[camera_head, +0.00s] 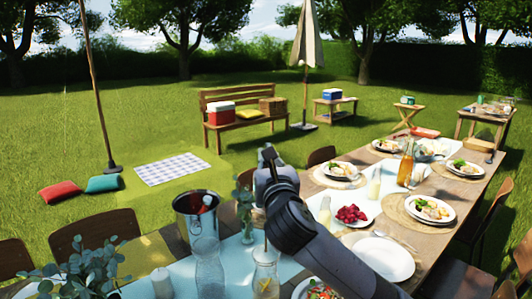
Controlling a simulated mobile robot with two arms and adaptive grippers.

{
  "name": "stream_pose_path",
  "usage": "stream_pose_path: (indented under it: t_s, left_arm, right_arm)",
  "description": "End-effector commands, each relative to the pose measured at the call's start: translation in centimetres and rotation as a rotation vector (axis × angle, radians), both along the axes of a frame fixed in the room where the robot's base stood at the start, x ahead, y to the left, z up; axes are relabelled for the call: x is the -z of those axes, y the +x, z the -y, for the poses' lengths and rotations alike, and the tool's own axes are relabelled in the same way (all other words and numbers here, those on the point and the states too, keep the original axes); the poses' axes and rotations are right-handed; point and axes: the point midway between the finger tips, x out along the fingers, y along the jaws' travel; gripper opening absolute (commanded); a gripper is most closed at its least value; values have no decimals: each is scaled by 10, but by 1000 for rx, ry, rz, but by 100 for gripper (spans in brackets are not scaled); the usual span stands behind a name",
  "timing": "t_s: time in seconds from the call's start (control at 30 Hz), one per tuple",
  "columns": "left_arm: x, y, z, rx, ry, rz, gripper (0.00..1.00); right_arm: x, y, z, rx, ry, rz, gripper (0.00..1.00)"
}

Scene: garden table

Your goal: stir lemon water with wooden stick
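A clear glass carafe (265,277) with something yellow inside, likely the lemon water, stands at the near edge of the table, cut off by the bottom of the picture. A thin upright line, perhaps the wooden stick, shows faintly at its mouth; I cannot tell it clearly. My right arm comes in from the lower right across the table. Its gripper (268,157) points up and away, above and beyond the carafe. The fingers are small and dark, so I cannot tell whether they are open or hold anything. My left gripper is not in view.
A metal ice bucket (196,215) and a clear glass vase (208,272) stand left of the carafe. A white plate (384,258) and a plate of red fruit (352,215) lie to the right. Leafy greenery (85,268) fills the near left. An orange bottle (405,165) stands farther back.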

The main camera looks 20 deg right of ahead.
Motion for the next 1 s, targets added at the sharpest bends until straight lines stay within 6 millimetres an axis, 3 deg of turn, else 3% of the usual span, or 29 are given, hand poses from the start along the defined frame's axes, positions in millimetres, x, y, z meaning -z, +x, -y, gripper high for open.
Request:
stream_pose_path:
  t_s: [1.0]
  left_arm:
    - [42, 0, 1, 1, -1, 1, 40]
  right_arm:
    - [85, 0, 0, 0, -2, -1, 0]
